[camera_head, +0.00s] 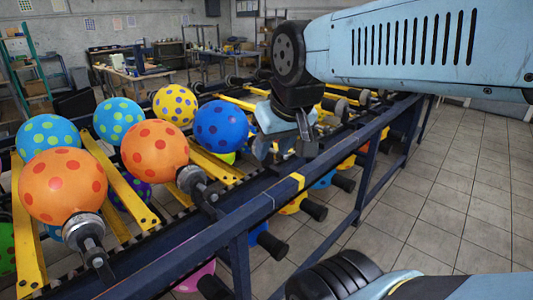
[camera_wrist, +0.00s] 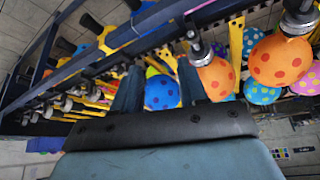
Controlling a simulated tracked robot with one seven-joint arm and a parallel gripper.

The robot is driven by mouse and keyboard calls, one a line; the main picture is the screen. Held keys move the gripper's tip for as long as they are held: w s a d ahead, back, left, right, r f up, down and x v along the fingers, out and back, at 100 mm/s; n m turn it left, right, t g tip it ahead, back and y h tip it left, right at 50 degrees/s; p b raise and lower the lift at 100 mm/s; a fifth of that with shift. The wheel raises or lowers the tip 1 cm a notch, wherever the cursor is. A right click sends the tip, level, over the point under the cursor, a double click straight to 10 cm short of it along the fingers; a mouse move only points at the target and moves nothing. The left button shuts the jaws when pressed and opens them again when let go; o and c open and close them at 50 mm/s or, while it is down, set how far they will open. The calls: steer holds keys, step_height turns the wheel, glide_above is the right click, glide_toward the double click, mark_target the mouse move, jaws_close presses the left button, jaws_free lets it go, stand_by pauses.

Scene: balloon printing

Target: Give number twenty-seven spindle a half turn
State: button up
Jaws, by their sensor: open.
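No number is readable on any spindle, so I cannot tell which one is twenty-seven. A metal and black spindle (camera_head: 86,236) holds an orange red-dotted balloon (camera_head: 62,184) at the near left. Another spindle (camera_head: 196,184) holds a second orange balloon (camera_head: 154,150) behind it. My gripper (camera_head: 285,152) is open and empty, pointing down over the blue frame, right of a dark blue dotted balloon (camera_head: 220,126). In the wrist view, the fingers of my gripper (camera_wrist: 158,78) stand apart, with the blue balloon (camera_wrist: 162,92) showing between them.
Yellow bars (camera_head: 120,185) carry the balloon rows. A blue rail (camera_head: 225,225) runs along the near side. Balloons with black ends, such as a yellow one (camera_head: 292,204), hang below it. Open tiled floor (camera_head: 440,200) lies at right; worktables (camera_head: 140,75) stand behind.

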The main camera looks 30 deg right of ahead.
steer(key=shift+o, duration=1.4)
steer(key=shift+w+f, duration=0.1)
steer(key=shift+f, duration=0.05)
steer(key=shift+o, duration=1.2)
steer(key=w+a+f+m+g+y, duration=0.1)
steer(key=w+f+m+g+y, duration=0.3)
steer(key=w+f, duration=0.2)
steer(key=shift+a+f+y, duration=0.2)
steer(key=shift+f+y, duration=0.2)
steer(key=shift+f, duration=0.55)
steer(key=m+t+y, duration=0.1)
steer(key=m+t, duration=1.4)
steer(key=m, duration=0.6)
glide_toward(279, 154)
steer(key=x, duration=0.4)
steer(key=d+f+x, duration=0.1)
steer(key=x, duration=0.6)
steer(key=shift+w+d+f, duration=0.2)
steer(key=shift+w+f, duration=0.05)
steer(key=shift+w, duration=0.35)
